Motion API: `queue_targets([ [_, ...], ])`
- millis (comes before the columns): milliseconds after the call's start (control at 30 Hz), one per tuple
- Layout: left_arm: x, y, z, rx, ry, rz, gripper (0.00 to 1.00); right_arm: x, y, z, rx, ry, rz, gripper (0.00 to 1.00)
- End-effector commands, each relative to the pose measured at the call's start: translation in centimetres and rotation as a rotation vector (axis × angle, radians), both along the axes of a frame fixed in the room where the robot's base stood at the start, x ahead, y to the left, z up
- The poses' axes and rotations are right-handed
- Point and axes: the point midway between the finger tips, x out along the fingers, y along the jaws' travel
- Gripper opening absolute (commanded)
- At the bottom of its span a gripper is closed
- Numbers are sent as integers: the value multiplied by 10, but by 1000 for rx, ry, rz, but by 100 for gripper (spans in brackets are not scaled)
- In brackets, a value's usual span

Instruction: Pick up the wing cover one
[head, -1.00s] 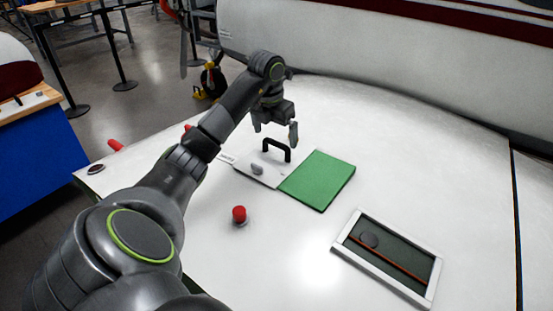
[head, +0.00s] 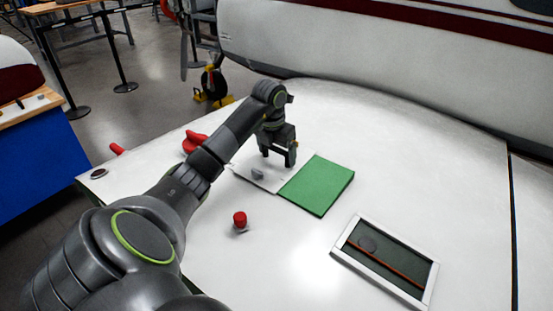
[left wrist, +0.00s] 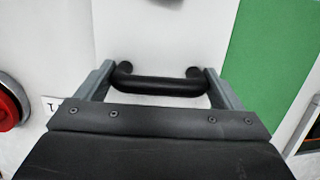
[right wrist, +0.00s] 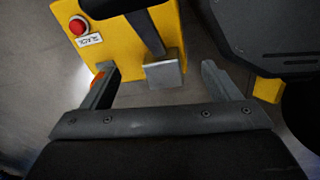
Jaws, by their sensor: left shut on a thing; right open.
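The wing cover (head: 268,184) is a white plate with a black handle, lying on the white wing (head: 320,265) beside a green mat. My left gripper (head: 279,160) is over it and shut on its handle. In the left wrist view the black handle (left wrist: 160,85) spans between the fingers of my left gripper (left wrist: 160,80), with the white plate (left wrist: 155,50) behind it. In the head view the gripper hides most of the handle. My right gripper (right wrist: 157,70) is open and shows only in the right wrist view.
The green mat (head: 318,185) lies right of the cover. A white-framed opening (head: 365,275) is at the lower right. A red knob (head: 240,218) stands on the wing. A yellow box (right wrist: 120,45) with a red button is near my right gripper.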

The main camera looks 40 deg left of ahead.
Motion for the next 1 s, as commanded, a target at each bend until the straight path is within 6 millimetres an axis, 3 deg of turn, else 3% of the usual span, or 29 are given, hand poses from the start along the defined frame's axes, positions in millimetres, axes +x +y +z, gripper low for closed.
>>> queue_targets([
  [100, 0, 0, 1, 1, -2, -1, 41, 0, 0, 0, 0, 0, 0, 83],
  [333, 1, 0, 6, 2, -4, -1, 41, 1, 0, -2, 0, -1, 0, 83],
  [567, 2, 0, 47, 3, -9, -2, 41, 1, 0, -16, 0, -2, 0, 83],
  [633, 0, 0, 68, 2, -4, -1, 41, 1, 0, -1, 1, -1, 0, 83],
  [733, 0, 0, 83, 1, -2, 0, 41, 2, 0, 12, 1, -3, 0, 83],
  [1000, 0, 0, 100, 0, -1, 0, 41, 2, 0, 30, 0, -3, 0, 83],
])
